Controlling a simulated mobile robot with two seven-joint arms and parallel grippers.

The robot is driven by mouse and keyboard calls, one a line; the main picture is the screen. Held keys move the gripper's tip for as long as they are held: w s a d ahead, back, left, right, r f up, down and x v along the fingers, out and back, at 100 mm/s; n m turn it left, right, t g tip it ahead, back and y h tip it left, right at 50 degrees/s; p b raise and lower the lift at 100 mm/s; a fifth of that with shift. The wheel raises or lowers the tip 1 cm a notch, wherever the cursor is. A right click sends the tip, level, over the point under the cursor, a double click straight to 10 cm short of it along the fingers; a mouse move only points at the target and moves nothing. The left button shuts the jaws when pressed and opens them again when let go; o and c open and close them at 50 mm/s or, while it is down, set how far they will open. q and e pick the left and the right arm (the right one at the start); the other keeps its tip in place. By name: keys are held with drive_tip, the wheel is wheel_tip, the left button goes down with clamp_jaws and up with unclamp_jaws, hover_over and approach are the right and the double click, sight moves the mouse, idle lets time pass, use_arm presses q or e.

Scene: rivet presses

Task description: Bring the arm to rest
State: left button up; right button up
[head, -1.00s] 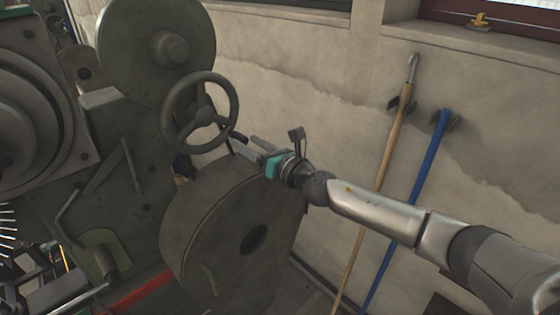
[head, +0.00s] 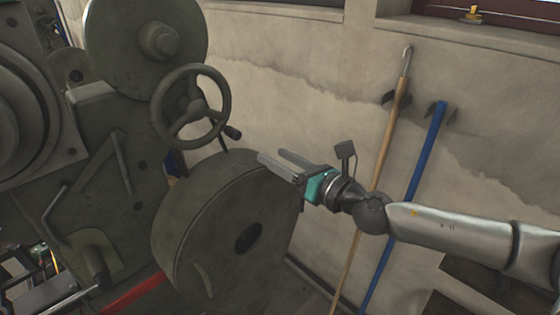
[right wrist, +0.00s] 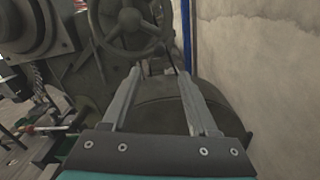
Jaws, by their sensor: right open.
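My right gripper (head: 272,157) is open and empty. In the head view it points left, over the upper right side of a big grey-green wheel (head: 190,240). It is apart from the handwheel (head: 192,108) and its small crank handle (head: 232,132), which are up and to the left. In the right wrist view the two fingers (right wrist: 160,85) are spread with nothing between them, and the handwheel (right wrist: 130,28) shows beyond the fingertips. My left gripper is in neither view.
The press (head: 105,160) fills the left side. A wooden-handled tool (head: 392,130) and a blue-handled tool (head: 425,160) lean against the concrete wall (head: 300,90) behind my right arm. Bare wall lies above the arm.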

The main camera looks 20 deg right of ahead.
idle(0.5)
drive_tip(key=d+f+m+g+h+b, duration=0.1)
drive_tip(key=d+f+m+h+b, duration=0.25)
drive_tip(key=f, duration=0.65)
drive_tip(key=d+f+m+g+h+b, duration=0.1)
drive_tip(key=d+f+m+h, duration=0.1)
drive_tip(key=d+f+m, duration=0.65)
drive_tip(key=s+a+f+m+g+h+b, duration=0.1)
drive_tip(key=s+f+m+g+b, duration=0.25)
drive_tip(key=f, duration=0.95)
drive_tip(key=s+f+m+g+h, duration=0.15)
drive_tip(key=s+f+m, duration=0.4)
drive_tip(key=f, duration=0.75)
drive_tip(key=s+a+f+m+g+b, duration=0.2)
drive_tip(key=s+f+m, duration=0.2)
drive_tip(key=s+f, duration=0.5)
drive_tip(key=s+a+f+m+g+b, duration=0.2)
drive_tip(key=s+a+f+m+g, duration=0.1)
drive_tip(key=s+f, duration=0.55)
drive_tip(key=s+a+f+m+g+y+b, duration=0.1)
drive_tip(key=s+a+f+m+g, duration=0.1)
drive_tip(key=s+a+f, duration=0.3)
drive_tip(key=s+a+f+m+g+b, duration=0.1)
drive_tip(key=s+a+f+m, duration=0.3)
drive_tip(key=s, duration=0.9)
drive_tip(key=shift+s+a+f+m+g+y, duration=0.2)
drive_tip(key=shift+a+f+m+g+y, duration=0.2)
drive_tip(key=shift+g, duration=0.1)
